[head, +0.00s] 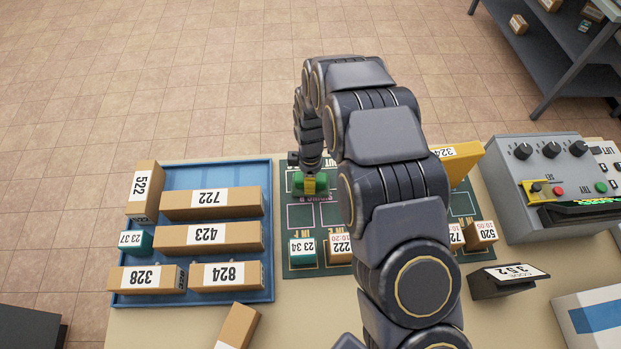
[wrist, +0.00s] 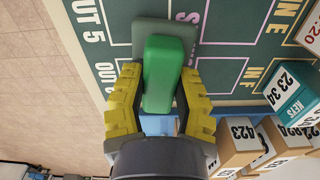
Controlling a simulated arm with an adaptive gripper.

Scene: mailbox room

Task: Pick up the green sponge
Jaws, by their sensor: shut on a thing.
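The green sponge (wrist: 165,75) is a bright green block between the two yellow finger pads of my gripper (wrist: 160,95) in the wrist view. A flatter grey-green piece (wrist: 163,32) shows beyond and under it. In the head view, the sponge (head: 298,184) is at the upper left part of the dark green mat (head: 330,215), with my gripper (head: 311,183) on it from above. My gripper is shut on the sponge. Whether the sponge touches the mat is unclear. My arm hides much of the mat.
A blue tray (head: 178,176) with several numbered boxes stands at the left. More small boxes, such as a teal one (head: 302,250), stand on the mat's near edge. A grey control panel (head: 555,185) stands at the right, near a dark 352 block (head: 505,281).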

